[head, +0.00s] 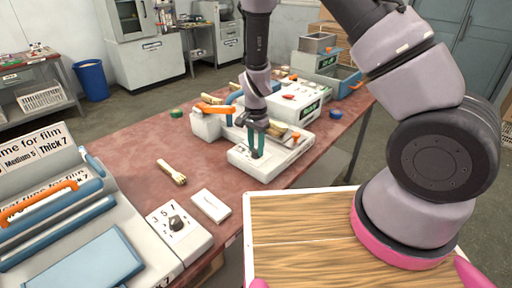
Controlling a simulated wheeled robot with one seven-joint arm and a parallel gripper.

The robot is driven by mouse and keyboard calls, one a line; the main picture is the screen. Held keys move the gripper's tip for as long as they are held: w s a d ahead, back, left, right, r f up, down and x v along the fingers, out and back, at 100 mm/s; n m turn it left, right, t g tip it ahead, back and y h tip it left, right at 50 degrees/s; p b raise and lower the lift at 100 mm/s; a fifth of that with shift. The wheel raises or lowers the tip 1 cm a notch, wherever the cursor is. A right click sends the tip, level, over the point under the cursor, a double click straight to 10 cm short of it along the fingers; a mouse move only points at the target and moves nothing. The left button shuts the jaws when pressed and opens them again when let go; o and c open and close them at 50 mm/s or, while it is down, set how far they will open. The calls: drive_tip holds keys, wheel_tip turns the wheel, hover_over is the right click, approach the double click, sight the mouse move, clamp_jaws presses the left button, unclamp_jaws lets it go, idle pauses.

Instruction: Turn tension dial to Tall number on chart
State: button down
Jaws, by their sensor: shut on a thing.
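My gripper (258,142) points straight down at the top of a low white unit (265,165) at the front of a white machine in the middle of the red table. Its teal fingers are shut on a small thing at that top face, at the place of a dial. The fingers hide the dial and its marks, so its setting cannot be read. I cannot make out a chart with the word Tall. A chart (45,152) at the left reads "time for film", "Medium 5" and "Thick 7".
A separate white box (180,232) carries a black knob and the numbers 3, 5, 7. A white plate (210,205) and wooden spoons (172,172) lie nearby.

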sight(256, 149)
idle(0.4)
drive_tip(key=c, duration=0.5)
unclamp_jaws()
drive_tip(key=shift+r, duration=0.1)
wheel_tip(256, 149, up, 11)
drive_tip(key=shift+f, duration=0.2)
drive_tip(key=shift+r, duration=0.1)
